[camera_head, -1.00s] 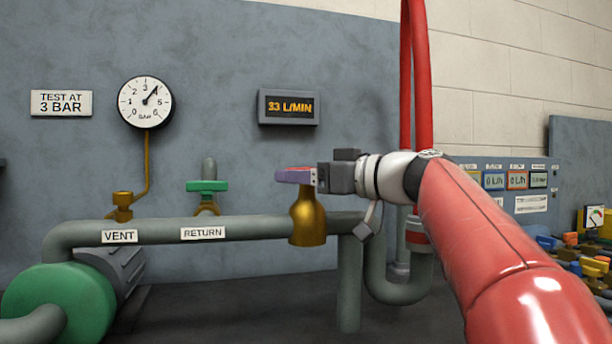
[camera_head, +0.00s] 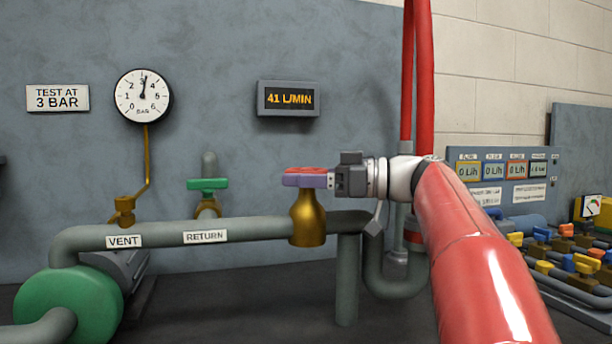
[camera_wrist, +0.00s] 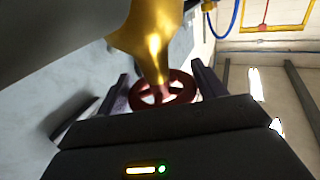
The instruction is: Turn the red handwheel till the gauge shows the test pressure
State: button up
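The red handwheel (camera_head: 306,169) sits on top of a brass valve (camera_head: 308,218) on the grey-green pipe. My gripper (camera_head: 303,180) reaches it from the right, and its purple near finger hides part of the rim. In the wrist view the handwheel (camera_wrist: 178,100) lies between my two fingers (camera_wrist: 162,92), which meet its rim on both sides. The round gauge (camera_head: 142,96) has its needle almost straight up, at or just past the 3. The sign (camera_head: 57,98) to its left reads "TEST AT 3 BAR".
A display (camera_head: 289,99) on the wall reads 41 L/MIN. A green handwheel (camera_head: 207,185) stands behind the pipe near the RETURN label (camera_head: 205,237). A green pump (camera_head: 70,300) is at lower left. Red vertical pipes (camera_head: 423,80) rise behind my arm. Several small valves fill the right.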

jog(key=o, duration=0.4)
jog(key=d, duration=0.2)
jog(key=s+d, duration=0.1)
jog(key=d, duration=0.4)
jog(key=shift+s+d, duration=0.25)
jog(key=shift+d, duration=0.1)
